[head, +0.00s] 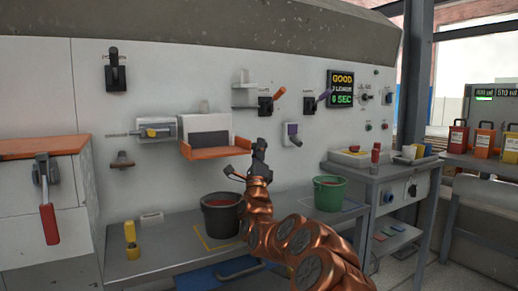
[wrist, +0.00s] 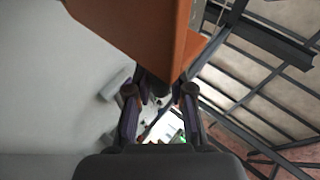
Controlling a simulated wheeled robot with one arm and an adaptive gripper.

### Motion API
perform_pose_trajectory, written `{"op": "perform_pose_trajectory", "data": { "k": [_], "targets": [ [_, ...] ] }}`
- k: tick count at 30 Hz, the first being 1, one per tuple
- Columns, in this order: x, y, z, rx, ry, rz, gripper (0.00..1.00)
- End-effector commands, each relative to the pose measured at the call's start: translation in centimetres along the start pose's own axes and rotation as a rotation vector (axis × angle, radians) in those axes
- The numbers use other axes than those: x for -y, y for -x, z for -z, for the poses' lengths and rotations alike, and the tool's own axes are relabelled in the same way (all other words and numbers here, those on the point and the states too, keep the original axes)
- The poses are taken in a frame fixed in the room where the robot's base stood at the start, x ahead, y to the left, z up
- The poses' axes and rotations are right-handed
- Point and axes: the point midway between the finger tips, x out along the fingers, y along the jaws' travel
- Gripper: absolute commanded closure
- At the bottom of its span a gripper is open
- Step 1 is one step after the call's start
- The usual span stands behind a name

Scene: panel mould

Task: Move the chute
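The chute (head: 214,151) is an orange tray with a raised lip, mounted on the pale wall panel below a grey opening. My gripper (head: 259,148) is at the chute's right end in the head view. In the wrist view the chute's orange body (wrist: 150,32) fills the upper middle, just beyond my fingers. My gripper (wrist: 160,100) has its fingers apart there, with a dark rounded end (wrist: 153,88) between or just behind them. I cannot tell whether the fingers touch it.
A black bucket (head: 222,215) and a green bucket (head: 330,194) stand on the grey bench below. A yellow bottle (head: 131,240) stands at the left. Levers and a display (head: 341,88) reading "GOOD" are on the wall. A red-handled lever (head: 48,210) is at far left.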

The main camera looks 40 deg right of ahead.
Motion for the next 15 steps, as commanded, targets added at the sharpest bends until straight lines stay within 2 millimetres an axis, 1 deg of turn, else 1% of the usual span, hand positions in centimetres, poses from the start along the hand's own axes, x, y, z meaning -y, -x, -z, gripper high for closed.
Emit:
{"op": "perform_pose_trajectory", "data": {
  "k": [1, 8, 15],
  "targets": [
    [-0.77, 0.28, -0.03, 0.000, 0.000, -0.018, 0.76],
    [-0.49, 0.18, -0.07, 0.001, 0.000, -0.011, 0.53],
    [-0.25, 0.09, -0.05, 0.001, 0.000, -0.006, 0.53]
  ]
}}
